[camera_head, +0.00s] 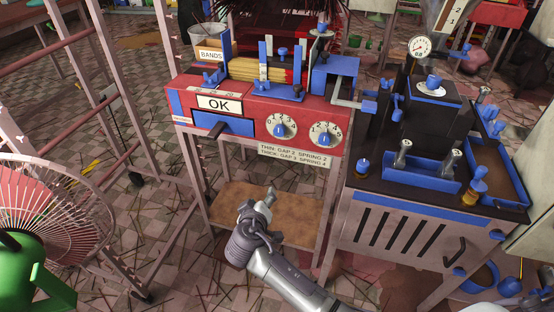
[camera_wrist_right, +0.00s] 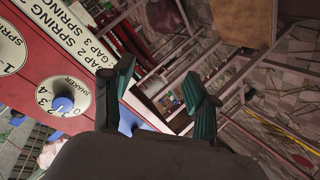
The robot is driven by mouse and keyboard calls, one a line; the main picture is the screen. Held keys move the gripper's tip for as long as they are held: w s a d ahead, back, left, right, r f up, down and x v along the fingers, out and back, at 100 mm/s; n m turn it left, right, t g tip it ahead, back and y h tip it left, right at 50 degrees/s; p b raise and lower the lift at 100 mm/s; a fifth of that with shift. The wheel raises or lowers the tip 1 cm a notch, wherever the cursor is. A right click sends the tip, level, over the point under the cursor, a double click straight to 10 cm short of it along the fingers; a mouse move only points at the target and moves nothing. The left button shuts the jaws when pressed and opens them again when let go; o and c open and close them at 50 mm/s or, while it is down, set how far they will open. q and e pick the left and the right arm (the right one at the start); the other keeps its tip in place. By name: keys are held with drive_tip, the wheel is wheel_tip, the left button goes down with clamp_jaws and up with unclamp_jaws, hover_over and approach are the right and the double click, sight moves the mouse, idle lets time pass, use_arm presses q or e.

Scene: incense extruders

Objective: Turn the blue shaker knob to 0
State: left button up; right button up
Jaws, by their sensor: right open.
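The red machine's front panel (camera_head: 258,150) carries two white dials with blue knobs, a left dial (camera_head: 281,127) and a right dial (camera_head: 325,134). Their names are too small to read in the head view. In the right wrist view, a dial marked SHAKER (camera_wrist_right: 45,95) has a blue knob (camera_wrist_right: 62,106); its exact setting is unclear. My right gripper (camera_head: 267,197) is open and empty, below and in front of the panel, apart from the knobs. Its spread fingers also show in the right wrist view (camera_wrist_right: 158,78). My left gripper is not in view.
A printed settings sign (camera_head: 295,156) hangs under the dials. A brown shelf (camera_head: 240,205) lies below the panel. A dark-topped machine (camera_head: 420,225) stands close at the right. A fan (camera_head: 60,215) stands at the left. Some floor between the fan and panel is open.

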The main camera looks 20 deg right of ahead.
wheel_tip(320, 180, up, 8)
drive_tip(key=m+t+h+b, duration=0.2)
drive_tip(key=m+h+b, duration=0.1)
drive_tip(key=b, duration=0.2)
drive_tip(key=m+t+h+b, duration=0.1)
drive_tip(key=m+h+b, duration=0.1)
drive_tip(key=m, duration=0.1)
approach(278, 132)
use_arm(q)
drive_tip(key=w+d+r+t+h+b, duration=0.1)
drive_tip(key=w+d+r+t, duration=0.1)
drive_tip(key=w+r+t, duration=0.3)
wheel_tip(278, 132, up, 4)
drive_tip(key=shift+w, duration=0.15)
use_arm(e)
drive_tip(key=x, duration=0.9)
drive_tip(key=shift+w+d, duration=0.1)
drive_tip(key=shift+d, duration=0.05)
drive_tip(key=shift+c, duration=0.2)
clamp_jaws()
